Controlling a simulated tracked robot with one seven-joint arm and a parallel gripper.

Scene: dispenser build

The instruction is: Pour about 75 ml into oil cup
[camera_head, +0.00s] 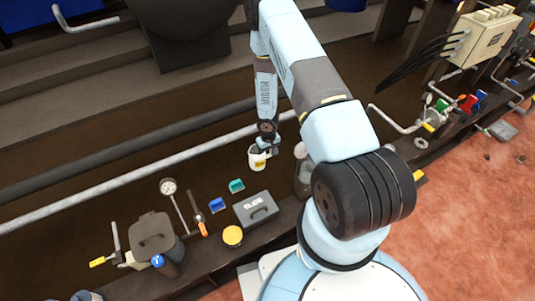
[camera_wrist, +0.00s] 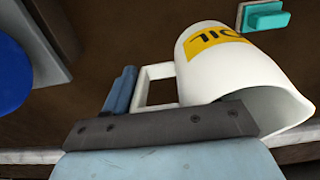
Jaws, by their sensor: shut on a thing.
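The oil cup (camera_wrist: 225,75) is a white jug with a spout, a side handle and a yellow label reading OIL. In the wrist view it is close up, and its label appears upside down. My gripper (camera_head: 267,149) is shut on the cup at its handle side, with one blue finger beside the handle (camera_wrist: 150,85). In the head view the cup (camera_head: 257,158) hangs just below my gripper, over the dark bench, roughly upright. Its inside and any liquid level cannot be seen.
A gauge (camera_head: 168,187) and a lidded grey container (camera_head: 152,235) stand left. A jar (camera_head: 303,177) is partly hidden behind my arm.

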